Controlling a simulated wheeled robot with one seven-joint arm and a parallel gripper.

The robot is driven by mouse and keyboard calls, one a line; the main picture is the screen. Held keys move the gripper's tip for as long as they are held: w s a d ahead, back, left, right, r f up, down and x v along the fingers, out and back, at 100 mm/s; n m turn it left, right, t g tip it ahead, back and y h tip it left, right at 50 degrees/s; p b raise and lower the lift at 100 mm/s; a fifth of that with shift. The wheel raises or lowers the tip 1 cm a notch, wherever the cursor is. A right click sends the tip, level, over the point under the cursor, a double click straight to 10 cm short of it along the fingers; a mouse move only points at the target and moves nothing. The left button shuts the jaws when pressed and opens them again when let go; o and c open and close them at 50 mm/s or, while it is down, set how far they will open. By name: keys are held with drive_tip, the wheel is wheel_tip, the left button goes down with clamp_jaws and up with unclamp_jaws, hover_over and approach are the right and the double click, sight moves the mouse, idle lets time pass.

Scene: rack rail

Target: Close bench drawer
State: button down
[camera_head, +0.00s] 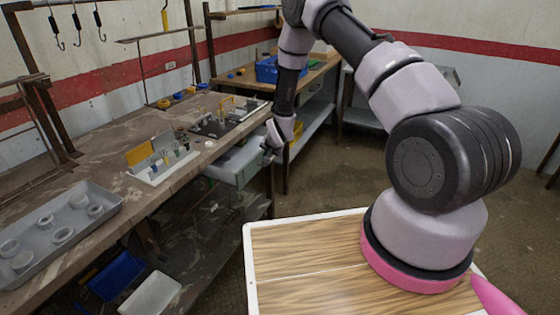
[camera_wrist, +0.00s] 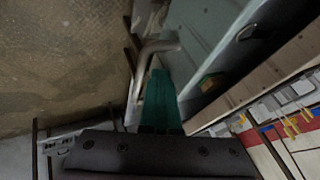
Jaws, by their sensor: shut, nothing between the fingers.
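The bench drawer (camera_head: 232,168) is a grey tray that sticks out from under the front edge of the workbench, so it stands open. In the wrist view the drawer (camera_wrist: 205,42) fills the upper right, with a curved grey handle (camera_wrist: 158,47) at its front. My gripper (camera_head: 270,147) is at the outer front of the drawer. In the wrist view its green fingers (camera_wrist: 158,78) are together, with their tips close to the handle. I cannot tell whether they touch it. Nothing shows between the fingers.
The workbench (camera_head: 110,175) carries a grey tray (camera_head: 60,232) of round parts and a white holder (camera_head: 160,165) with small tools. A blue bin (camera_head: 280,68) stands on the farther bench. A lower shelf (camera_head: 215,230) lies under the drawer. Floor (camera_head: 325,175) is clear to the right.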

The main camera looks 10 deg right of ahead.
hover_over(240, 158)
drive_tip(key=shift+s+d, duration=0.25)
drive_tip(key=shift+w+a+r, duration=0.1)
drive_tip(key=shift+w+a, duration=0.05)
drive_tip(key=shift+a, duration=0.05)
drive_tip(key=shift+a+r, duration=0.1)
